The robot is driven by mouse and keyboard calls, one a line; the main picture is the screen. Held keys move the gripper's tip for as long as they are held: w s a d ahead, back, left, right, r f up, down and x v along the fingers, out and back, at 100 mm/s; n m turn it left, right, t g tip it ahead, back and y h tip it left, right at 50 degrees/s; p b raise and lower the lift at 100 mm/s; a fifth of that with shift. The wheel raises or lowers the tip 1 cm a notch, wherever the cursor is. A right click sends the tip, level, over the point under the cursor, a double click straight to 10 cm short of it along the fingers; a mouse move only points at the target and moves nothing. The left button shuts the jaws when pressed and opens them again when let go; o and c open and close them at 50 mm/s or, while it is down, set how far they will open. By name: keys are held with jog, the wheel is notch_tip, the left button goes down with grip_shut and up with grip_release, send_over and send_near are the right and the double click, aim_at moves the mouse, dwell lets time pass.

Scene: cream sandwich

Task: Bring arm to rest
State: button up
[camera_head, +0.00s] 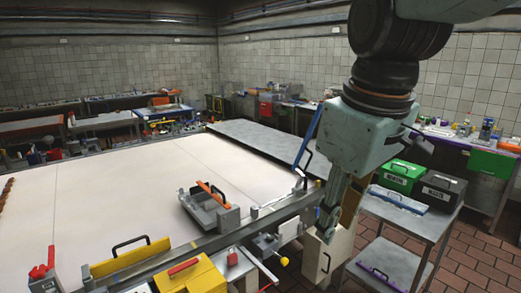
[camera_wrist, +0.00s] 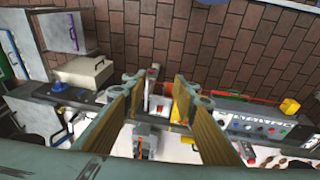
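My gripper (camera_head: 335,218) hangs at the end of my arm, pointing down at the right of the head view, near the front rail of the big white table. In the wrist view its two tan-padded fingers (camera_wrist: 157,85) stand apart. No held object shows between them; only the background of bench and floor shows through the gap. A cream box with a dark handle (camera_head: 325,262) is below the gripper in the head view. Part of it is behind the fingers, and I cannot tell how far apart they are.
The broad white table (camera_head: 120,195) is largely bare. A grey tray with an orange handle (camera_head: 210,205) sits by its edge. A yellow box (camera_head: 190,277) is in front. A metal trolley (camera_head: 415,222) with a green box (camera_head: 400,178) and black box (camera_head: 442,190) stands right. Brick floor (camera_head: 484,262) lies beyond.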

jog(key=s+d+f+m, duration=0.2)
jog(key=s+d+m, duration=0.1)
jog(key=s, duration=0.5)
jog(key=s+d+f+m+t+b, duration=0.1)
jog(key=s+d+m, duration=0.3)
jog(key=s, duration=0.5)
jog(key=shift+s+f, duration=0.15)
jog(key=shift+f, duration=0.35)
jog(key=shift+f+b, duration=0.1)
jog(key=shift+b, duration=0.3)
notch_tip(320, 180, down, 13)
jog(key=b, duration=1.3)
dwell(0.4)
